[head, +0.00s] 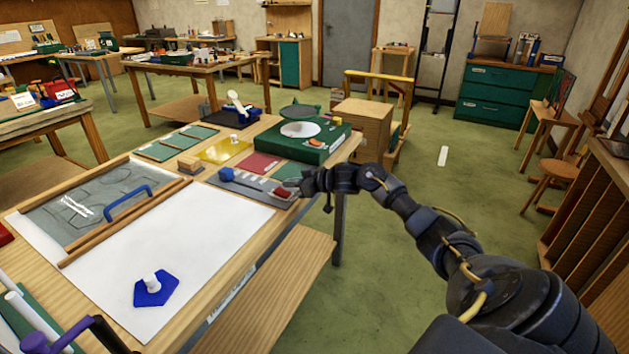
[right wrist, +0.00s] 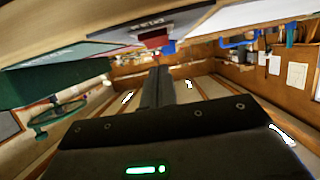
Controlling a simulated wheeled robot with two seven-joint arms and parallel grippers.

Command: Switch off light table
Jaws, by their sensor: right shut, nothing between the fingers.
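A pale white sheet-like surface (head: 190,240) covers the front of the workbench; I cannot tell if it is lit. Beyond it lies a grey strip-shaped unit (head: 245,184) with a blue knob (head: 226,174) at its left end and a red block (head: 284,192) at its right end. The red block also shows in the right wrist view (right wrist: 155,39). My right gripper (head: 293,185) is shut and empty, beside the red block at the bench's right edge; I cannot tell whether it touches. It also shows in the right wrist view (right wrist: 160,85). My left gripper is out of view.
A grey glass panel (head: 85,215) with a blue handle (head: 127,203) lies left, by wooden strips. A green box (head: 300,145) stands behind my gripper.

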